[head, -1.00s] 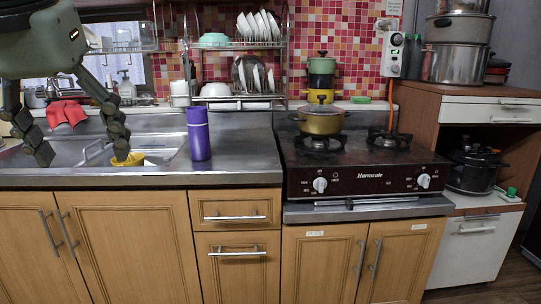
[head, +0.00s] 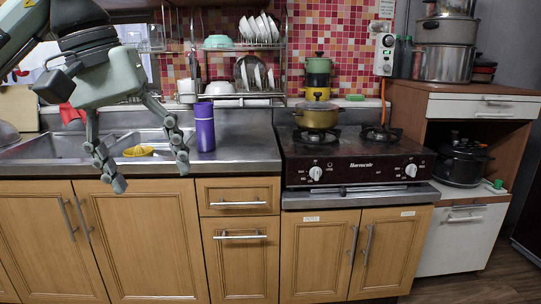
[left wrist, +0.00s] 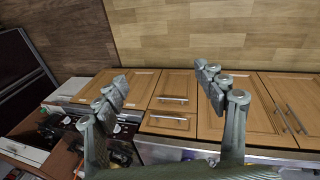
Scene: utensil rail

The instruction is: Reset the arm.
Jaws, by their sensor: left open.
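My left gripper (head: 151,176) hangs from the upper left in the head view, in front of the sink and counter edge. Its two fingers are spread apart with nothing between them. In the left wrist view the open fingers (left wrist: 163,84) also show empty, with cabinet doors and wooden floor beyond. A purple cylinder (head: 205,128) stands upright on the counter, just right of the gripper in the picture. My right gripper is not in view.
The sink (head: 60,148) holds a yellow item (head: 138,151). A stove (head: 350,165) with a yellow pot (head: 317,114) is at centre right. A dish rack (head: 243,73) stands behind the counter. The wooden cabinet fronts (head: 145,240) lie below. Floor is clear at lower right.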

